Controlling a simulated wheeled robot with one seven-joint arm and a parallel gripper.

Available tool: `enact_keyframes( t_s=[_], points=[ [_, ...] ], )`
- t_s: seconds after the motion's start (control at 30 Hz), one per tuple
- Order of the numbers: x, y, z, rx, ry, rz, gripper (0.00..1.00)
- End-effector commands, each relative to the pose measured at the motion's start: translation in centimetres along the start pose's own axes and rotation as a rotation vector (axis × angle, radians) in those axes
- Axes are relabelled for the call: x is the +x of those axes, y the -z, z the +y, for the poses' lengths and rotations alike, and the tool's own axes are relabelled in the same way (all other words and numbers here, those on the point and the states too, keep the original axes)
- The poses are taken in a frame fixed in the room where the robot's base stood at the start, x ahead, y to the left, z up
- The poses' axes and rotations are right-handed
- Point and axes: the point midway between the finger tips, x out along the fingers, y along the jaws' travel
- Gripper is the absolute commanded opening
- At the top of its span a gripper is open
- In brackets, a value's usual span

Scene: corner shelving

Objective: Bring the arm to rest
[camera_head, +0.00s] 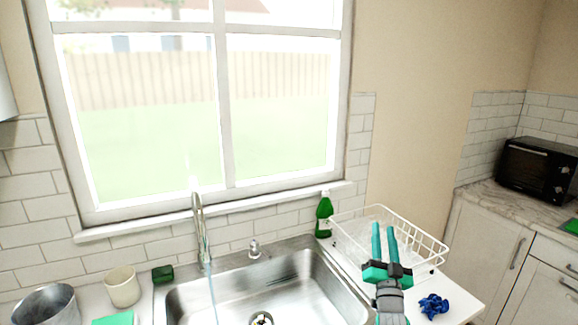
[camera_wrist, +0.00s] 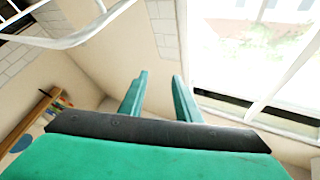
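My gripper (camera_head: 383,232) is green and black, at the lower right in the head view. Its two fingers stand apart and point up and away, over the near part of the white wire dish rack (camera_head: 434,244). The wrist view shows the same two fingers (camera_wrist: 160,84) with a gap between them and nothing held. I cannot tell whether the gripper touches the rack. My arm comes up from the bottom edge of the head view.
A steel sink (camera_head: 330,290) with a tall faucet (camera_head: 199,230) lies left of my gripper. A green bottle (camera_head: 324,216) stands behind the sink. A blue crumpled cloth (camera_head: 434,305) lies right of my arm. A black oven (camera_head: 538,168) stands on the right counter.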

Motion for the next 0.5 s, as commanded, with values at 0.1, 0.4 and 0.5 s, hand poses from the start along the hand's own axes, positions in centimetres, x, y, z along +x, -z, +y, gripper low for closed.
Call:
enact_keyframes(
  t_s=[0.1, 0.4, 0.5],
  points=[
    [-3.2, 2.0, 6.7, -0.028, -0.130, 0.041, 0.30],
    [-15.1, 5.2, 21.6, -0.142, -0.435, 0.076, 0.30],
    [-20.8, 4.8, 25.1, -0.185, -0.530, 0.056, 0.30]
  ],
)
